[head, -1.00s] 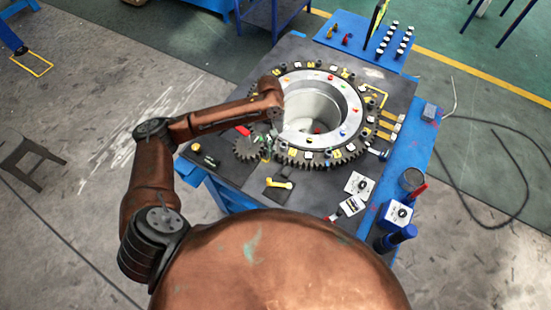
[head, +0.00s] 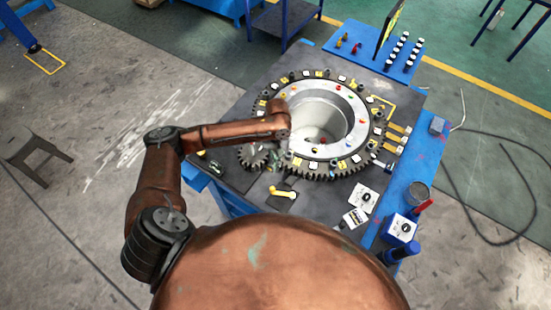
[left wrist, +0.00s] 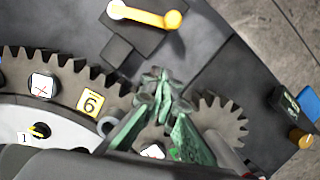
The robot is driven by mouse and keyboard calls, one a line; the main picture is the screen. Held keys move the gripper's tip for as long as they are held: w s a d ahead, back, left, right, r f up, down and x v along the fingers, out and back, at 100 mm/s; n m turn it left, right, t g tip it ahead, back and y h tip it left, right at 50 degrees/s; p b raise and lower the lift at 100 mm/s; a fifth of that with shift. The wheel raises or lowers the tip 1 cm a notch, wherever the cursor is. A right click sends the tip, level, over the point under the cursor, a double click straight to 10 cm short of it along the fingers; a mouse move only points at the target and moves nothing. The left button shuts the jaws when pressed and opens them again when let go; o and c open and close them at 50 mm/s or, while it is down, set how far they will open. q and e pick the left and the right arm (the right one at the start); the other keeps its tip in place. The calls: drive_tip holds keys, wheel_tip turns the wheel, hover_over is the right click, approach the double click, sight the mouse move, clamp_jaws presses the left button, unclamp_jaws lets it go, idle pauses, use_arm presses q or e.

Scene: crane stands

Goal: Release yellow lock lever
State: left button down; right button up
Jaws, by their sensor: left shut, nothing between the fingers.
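The yellow lock lever (head: 284,193) lies on a small dark plate near the table's front edge, in front of the ring gear. It also shows in the left wrist view (left wrist: 145,15), at the top, with a white round piece at one end. My left gripper (head: 275,162) points down over the small pinion gear beside the ring. In the left wrist view its green fingers (left wrist: 160,80) are closed together and empty, apart from the lever. The fingertips are partly hidden by the arm in the head view. My right gripper is not in view.
The large toothed ring (head: 322,172) with numbered tags fills the table's middle. The small pinion gear (left wrist: 222,118) sits beside it. The dark tabletop around the lever is mostly clear.

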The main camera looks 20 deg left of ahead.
sight(282, 192)
use_arm(q)
drive_tip(key=x, duration=0.3)
drive_tip(key=shift+s, duration=0.2)
drive_tip(key=shift+s+d+r+p, duration=0.1)
drive_tip(key=shift+s+d+p, duration=0.15)
drive_tip(key=shift+s, duration=0.35)
drive_tip(key=shift+s+d+p, duration=0.15)
drive_tip(key=shift+s+p, duration=0.2)
drive_tip(key=shift+s, duration=0.2)
drive_tip(key=shift+s+d, duration=0.15)
drive_tip(key=shift+s, duration=0.4)
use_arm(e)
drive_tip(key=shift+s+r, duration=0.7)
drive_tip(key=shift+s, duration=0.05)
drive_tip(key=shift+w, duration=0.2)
